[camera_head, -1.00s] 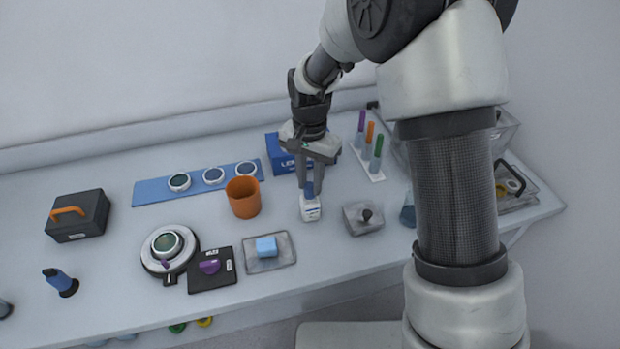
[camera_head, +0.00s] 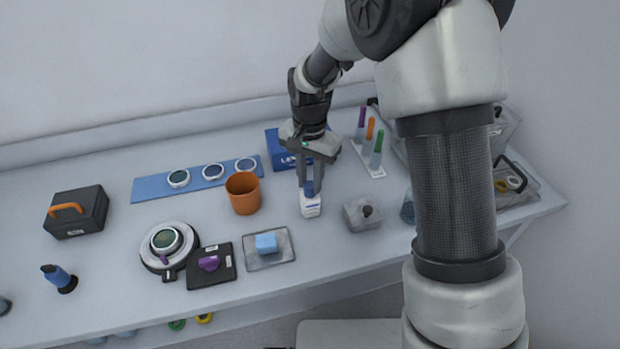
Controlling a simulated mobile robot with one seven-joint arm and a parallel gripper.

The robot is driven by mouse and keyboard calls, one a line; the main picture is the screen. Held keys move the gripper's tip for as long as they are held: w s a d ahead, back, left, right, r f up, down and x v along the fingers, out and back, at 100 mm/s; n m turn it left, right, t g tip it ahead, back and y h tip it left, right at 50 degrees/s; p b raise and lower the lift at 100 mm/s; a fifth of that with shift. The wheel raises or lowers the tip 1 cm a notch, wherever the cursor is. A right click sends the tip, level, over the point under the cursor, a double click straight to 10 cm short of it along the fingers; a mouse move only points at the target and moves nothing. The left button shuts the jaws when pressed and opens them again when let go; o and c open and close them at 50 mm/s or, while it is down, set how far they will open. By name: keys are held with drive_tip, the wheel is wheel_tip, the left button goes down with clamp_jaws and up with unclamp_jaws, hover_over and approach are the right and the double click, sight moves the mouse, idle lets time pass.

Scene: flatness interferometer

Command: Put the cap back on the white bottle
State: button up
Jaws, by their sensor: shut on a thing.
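The white bottle (camera_head: 311,207) stands upright on the table near the middle, with a label on its side. A blue cap (camera_head: 309,188) is between the fingertips of my gripper (camera_head: 309,184), directly over the bottle's top. My gripper points down and is shut on the cap. The cap looks in line with the bottle and at its mouth; I cannot tell whether it is seated on it. The bottle's neck is hidden by the cap and fingers.
An orange cup (camera_head: 243,194) stands just left of the bottle, and a grey block with a black knob (camera_head: 362,214) to its right. Behind are a blue box (camera_head: 283,150) and a rack of colored tubes (camera_head: 371,160). A tray with a light blue block (camera_head: 268,262) lies in front.

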drive_tip(key=o, duration=1.6)
drive_tip(key=shift+c, duration=0.2)
drive_tip(key=shift+r, duration=0.1)
drive_tip(key=shift+r+p, duration=2.4)
drive_tip(key=shift+r, duration=1.05)
clamp_jaws()
drive_tip(key=shift+f, duration=0.25)
